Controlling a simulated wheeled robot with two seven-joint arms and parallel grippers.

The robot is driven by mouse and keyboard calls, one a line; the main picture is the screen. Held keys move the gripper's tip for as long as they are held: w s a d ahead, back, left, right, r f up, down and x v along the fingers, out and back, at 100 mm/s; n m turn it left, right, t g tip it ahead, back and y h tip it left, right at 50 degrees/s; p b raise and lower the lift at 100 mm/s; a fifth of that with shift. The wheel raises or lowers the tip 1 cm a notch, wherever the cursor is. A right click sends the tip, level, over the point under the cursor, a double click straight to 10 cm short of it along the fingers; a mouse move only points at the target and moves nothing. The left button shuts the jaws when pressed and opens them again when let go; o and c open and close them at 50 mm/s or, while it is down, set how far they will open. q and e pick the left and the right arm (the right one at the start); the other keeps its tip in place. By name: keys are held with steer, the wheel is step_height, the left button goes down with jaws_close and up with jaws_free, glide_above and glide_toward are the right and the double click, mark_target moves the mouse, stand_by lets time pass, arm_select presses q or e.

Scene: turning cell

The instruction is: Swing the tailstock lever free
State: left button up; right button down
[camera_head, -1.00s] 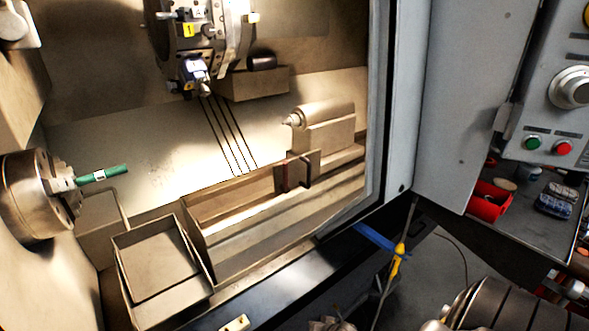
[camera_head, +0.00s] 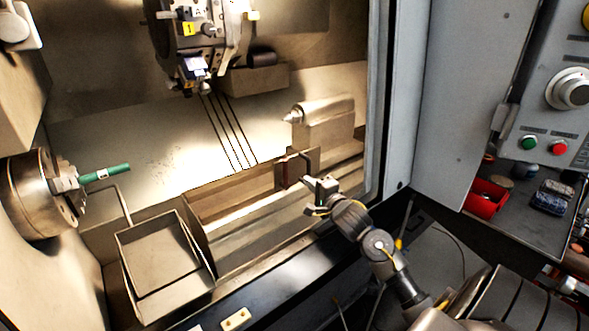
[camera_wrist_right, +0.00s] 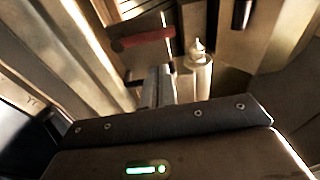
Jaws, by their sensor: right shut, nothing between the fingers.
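The tailstock (camera_head: 328,125) stands at the right inside the lathe, its pointed centre facing left. A dark, bent tailstock lever (camera_head: 304,157) shows below and in front of it. In the right wrist view a reddish bar (camera_wrist_right: 142,40), seemingly the lever's grip, lies ahead and left of the fingertips, and the pointed centre (camera_wrist_right: 197,47) is ahead and right. My right gripper (camera_head: 312,184) is shut and empty, just below the lever in the head view; its fingers (camera_wrist_right: 160,80) show apart from the bar. Whether any finger touches the lever is unclear. My left gripper is out of view.
A chuck (camera_head: 45,190) holds a green bar (camera_head: 105,173) at the left. The tool turret (camera_head: 205,45) hangs above. An empty-looking tray (camera_head: 160,255) sits at the front left. The door edge (camera_head: 378,110) stands close to the right of the tailstock.

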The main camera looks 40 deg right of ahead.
mark_target(285, 173)
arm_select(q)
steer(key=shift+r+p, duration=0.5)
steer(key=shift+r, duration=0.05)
arm_select(e)
steer(key=w+d, duration=0.1)
steer(key=w, duration=0.9)
steer(key=shift+d, duration=0.3)
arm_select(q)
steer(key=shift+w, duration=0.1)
arm_select(e)
steer(key=shift+a, duration=0.15)
